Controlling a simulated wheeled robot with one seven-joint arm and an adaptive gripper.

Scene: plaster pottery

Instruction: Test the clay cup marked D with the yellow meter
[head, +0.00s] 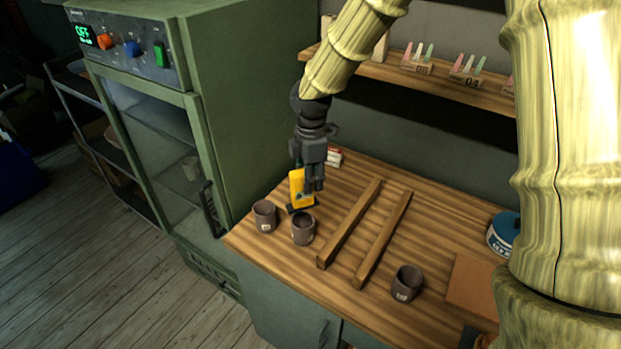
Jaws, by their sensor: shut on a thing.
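My gripper (316,188) points down over the left part of the wooden worktop and is shut on the yellow meter (297,188). Three brown clay cups stand on the worktop: a left cup (264,217), a middle cup (302,230) just below the gripper in the picture, and a right cup (406,284). Each seems to bear a small pale mark, too small to read, so I cannot tell which is D.
Two wooden bars (349,224) lie between the middle and right cups. A blue-lidded tub (505,232) and brown slab (472,283) are at right. A shelf (440,82) hangs behind.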

